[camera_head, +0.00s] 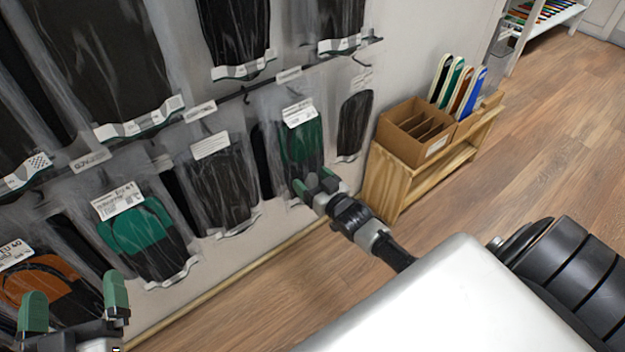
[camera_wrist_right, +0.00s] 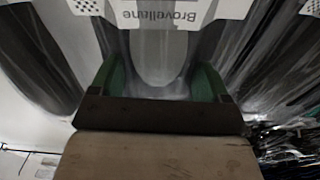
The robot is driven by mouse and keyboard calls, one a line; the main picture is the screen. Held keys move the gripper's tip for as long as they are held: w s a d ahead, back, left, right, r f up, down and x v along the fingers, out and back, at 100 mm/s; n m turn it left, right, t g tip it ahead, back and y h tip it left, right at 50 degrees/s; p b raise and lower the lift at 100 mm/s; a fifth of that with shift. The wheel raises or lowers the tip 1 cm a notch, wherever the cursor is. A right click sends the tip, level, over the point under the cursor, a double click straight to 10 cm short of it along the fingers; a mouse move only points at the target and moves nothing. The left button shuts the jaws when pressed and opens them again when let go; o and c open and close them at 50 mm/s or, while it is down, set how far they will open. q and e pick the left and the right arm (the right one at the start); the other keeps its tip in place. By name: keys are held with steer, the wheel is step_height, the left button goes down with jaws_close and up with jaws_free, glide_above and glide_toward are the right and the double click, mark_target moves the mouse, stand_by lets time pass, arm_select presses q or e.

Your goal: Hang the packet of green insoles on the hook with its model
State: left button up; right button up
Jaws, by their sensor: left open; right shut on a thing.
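A clear packet with green insoles (camera_head: 301,147) is upright in front of the wall display in the head view, its white label at the top. My right gripper (camera_head: 316,184) is at its lower end, shut on it. In the right wrist view the fingers (camera_wrist_right: 158,85) flank the clear packet, and an upside-down printed label shows above. Whether the packet's top is on a hook cannot be told. Another packet with green insoles (camera_head: 140,232) hangs further left. My left gripper (camera_head: 75,305) is open and empty at the lower left, near an orange packet.
Several packets of dark insoles (camera_head: 222,180) hang left of the held packet, and one small dark packet (camera_head: 353,124) hangs to its right. A wooden stand (camera_head: 395,185) with cardboard boxes (camera_head: 413,128) stands at the right. The wooden floor (camera_head: 545,125) beyond it is clear.

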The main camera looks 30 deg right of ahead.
arm_select(q)
steer(key=shift+f, duration=0.15)
arm_select(e)
steer(key=o, duration=0.9)
arm_select(q)
steer(key=shift+f+g, duration=0.1)
steer(key=shift+g, duration=0.2)
arm_select(e)
steer(key=shift+s, duration=0.25)
arm_select(q)
steer(key=s+a+f+g+y+p, duration=0.2)
steer(key=s+f+g+p, duration=0.1)
steer(key=f+g, duration=0.5)
steer(key=shift+s+a+f+y, duration=0.2)
steer(key=shift+a+f+y, duration=0.2)
steer(key=shift+f, duration=0.1)
arm_select(e)
steer(key=s, duration=1)
steer(key=shift+s+d, duration=0.15)
steer(key=shift+d, duration=0.2)
